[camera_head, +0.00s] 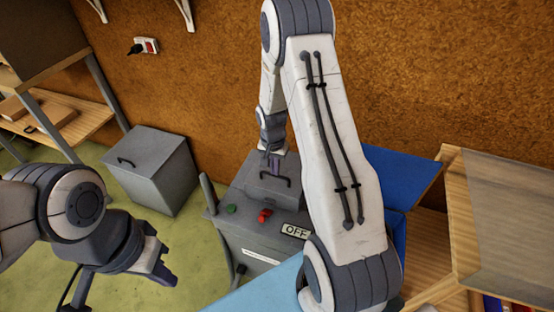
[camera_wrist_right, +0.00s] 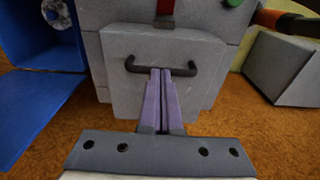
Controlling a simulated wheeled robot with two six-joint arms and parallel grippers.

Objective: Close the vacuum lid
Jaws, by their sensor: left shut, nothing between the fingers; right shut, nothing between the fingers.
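The vacuum is a grey box machine (camera_head: 232,235) with a grey lid (camera_head: 262,190) at its back top. The lid carries a dark bar handle (camera_head: 275,178). The lid (camera_wrist_right: 160,100) and handle (camera_wrist_right: 195,70) also show in the right wrist view. My right gripper (camera_head: 275,165) is shut and empty, its purple fingertips (camera_wrist_right: 160,72) right at the middle of the handle. I cannot tell whether they touch it. The lid looks down or nearly down; any gap under it is hidden. My left gripper (camera_head: 168,268) is shut and empty, left of the machine above the floor.
The machine has a green button (camera_head: 230,209), red controls (camera_head: 264,215), an OFF sign (camera_head: 296,231) and a side lever (camera_head: 208,193). A separate grey box (camera_head: 150,170) stands to the left. A blue container (camera_head: 405,175) and wooden shelving (camera_head: 450,215) are right. Green floor is free at left.

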